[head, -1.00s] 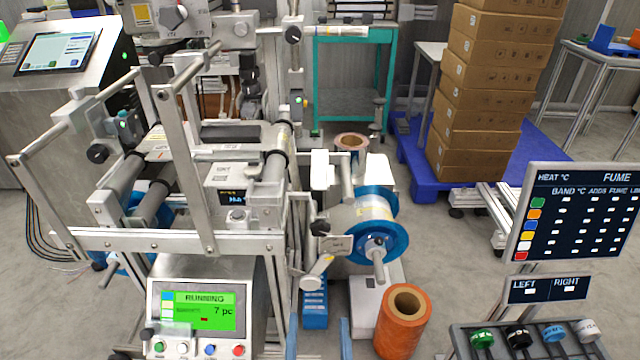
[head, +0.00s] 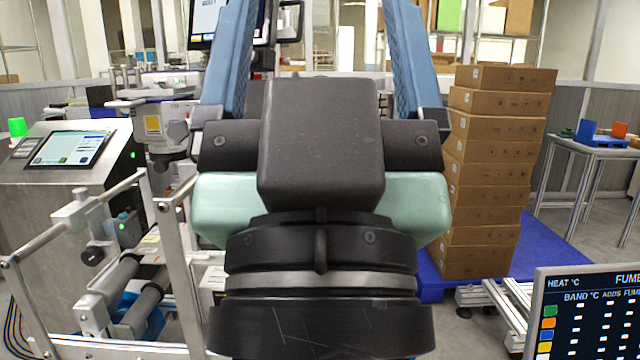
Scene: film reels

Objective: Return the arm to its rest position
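My gripper (head: 322,25) fills the middle of the head view, raised close in front of the camera. Its two blue fingers point up and stand wide apart, one left and one right of the dark housing. Their tips run to the top edge and may be cut off. I see nothing held between the fingers; only the background shows there. My dark wrist and the pale green part of the hand hide much of the machine behind.
A metal roller machine (head: 125,285) stands at left, with a touchscreen console (head: 70,150) behind it. Stacked brown boxes (head: 490,170) stand on a blue pallet (head: 545,255) at right. A heat chart board (head: 590,310) is at lower right. Floor shows at far right.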

